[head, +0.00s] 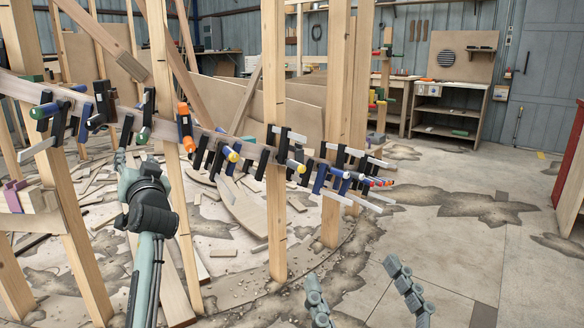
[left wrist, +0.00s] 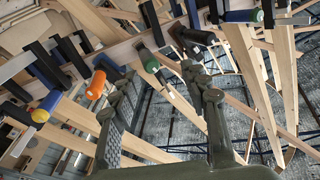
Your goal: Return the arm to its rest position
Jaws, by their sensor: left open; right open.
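My left arm reaches up from the bottom left in the head view. Its gripper (head: 121,162) is just below the curved wooden stringer (head: 20,88), near a post. In the left wrist view the left gripper (left wrist: 160,90) has its two fingers apart, with nothing seen held between them. An orange-handled clamp (left wrist: 96,85) and a green-handled clamp (left wrist: 151,64) are on the stringer beyond the fingers. In the head view the orange-handled clamp (head: 186,120) is right of the left gripper. My right gripper (head: 352,272) is open and empty at the bottom, over bare floor.
Several clamps (head: 283,148) line the stringer down to its right end. Upright wooden posts (head: 275,220) stand close around the left arm. Offcuts (head: 215,225) litter the floor. A workbench (head: 450,105) stands at the back; floor at the right (head: 460,245) is mostly free.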

